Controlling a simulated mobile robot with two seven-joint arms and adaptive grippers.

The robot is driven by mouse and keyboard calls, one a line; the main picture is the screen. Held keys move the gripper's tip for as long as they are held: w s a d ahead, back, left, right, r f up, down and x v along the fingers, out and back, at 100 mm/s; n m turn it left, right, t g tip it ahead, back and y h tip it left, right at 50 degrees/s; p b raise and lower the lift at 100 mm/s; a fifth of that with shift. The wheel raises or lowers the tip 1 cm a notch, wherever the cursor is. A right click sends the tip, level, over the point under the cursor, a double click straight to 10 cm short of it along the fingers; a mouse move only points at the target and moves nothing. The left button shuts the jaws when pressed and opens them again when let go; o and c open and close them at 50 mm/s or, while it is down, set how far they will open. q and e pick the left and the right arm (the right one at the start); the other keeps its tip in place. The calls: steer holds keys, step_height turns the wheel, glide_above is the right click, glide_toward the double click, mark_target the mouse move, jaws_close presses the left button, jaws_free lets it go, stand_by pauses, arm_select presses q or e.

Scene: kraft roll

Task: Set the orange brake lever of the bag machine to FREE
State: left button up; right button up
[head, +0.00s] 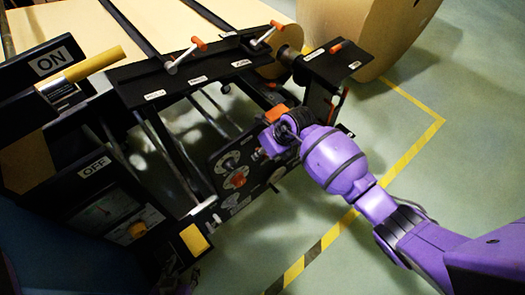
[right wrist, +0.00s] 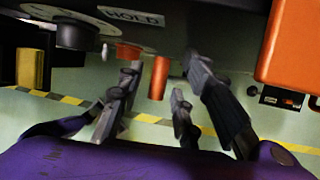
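The bag machine (head: 150,75) fills the left and middle of the head view. In the right wrist view a short orange lever (right wrist: 159,78) hangs near a HOLD label (right wrist: 135,17); I take it for the brake lever. My right gripper (right wrist: 158,92) is open, with the lever between or just beyond its fingers; contact cannot be told. In the head view the right hand is at the machine's right end, and its fingertips and the lever are hard to make out. My left gripper (head: 180,276) is a dark shape at the bottom edge, its fingers unclear.
A panel with dials and a red knob (head: 238,181) faces the floor's free side. Orange-tipped cranks (head: 198,43) stand on the crossbar. A large orange block (right wrist: 290,50) is close right of the right fingers. A kraft roll (head: 365,30) stands behind; green floor right is clear.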

arm_select(q)
steer(key=shift+w, duration=0.1)
arm_select(e)
steer(key=shift+a+f, duration=0.1)
jaws_close()
stand_by(0.3)
